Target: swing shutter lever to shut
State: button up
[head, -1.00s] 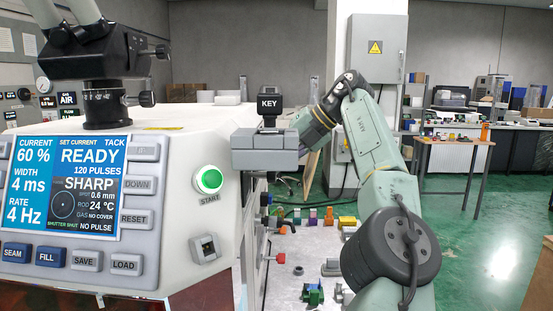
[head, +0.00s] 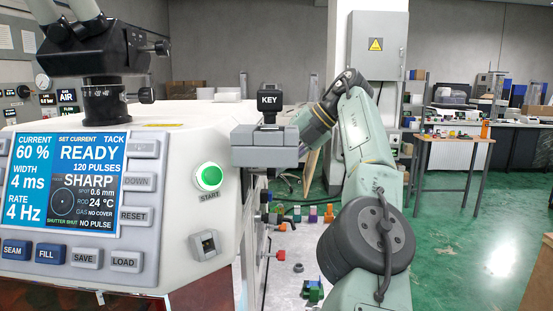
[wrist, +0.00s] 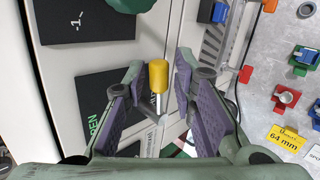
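The shutter lever (wrist: 158,75), a yellow knob on a short metal stem, shows in the wrist view, upright in the picture. My gripper (wrist: 160,88) is open, with one purple-padded finger on each side of the knob. Gaps show between the knob and both fingers. A dark label with green letters, partly reading "OPEN" (wrist: 96,112), lies left of the lever, partly covered by the left finger. In the head view the gripper and lever are hidden behind the welding machine (head: 190,150). The machine's screen (head: 68,185) reads "READY" and "SHUTTER SHUT".
A grey bench surface with coloured fixtures (wrist: 285,97) and a yellow "64 mm" tag (wrist: 285,138) lies at the right of the wrist view.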

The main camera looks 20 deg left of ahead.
jog(key=shift+o, duration=0.7)
jog(key=shift+w+d+r, duration=0.1)
jog(key=shift+w+r, duration=0.05)
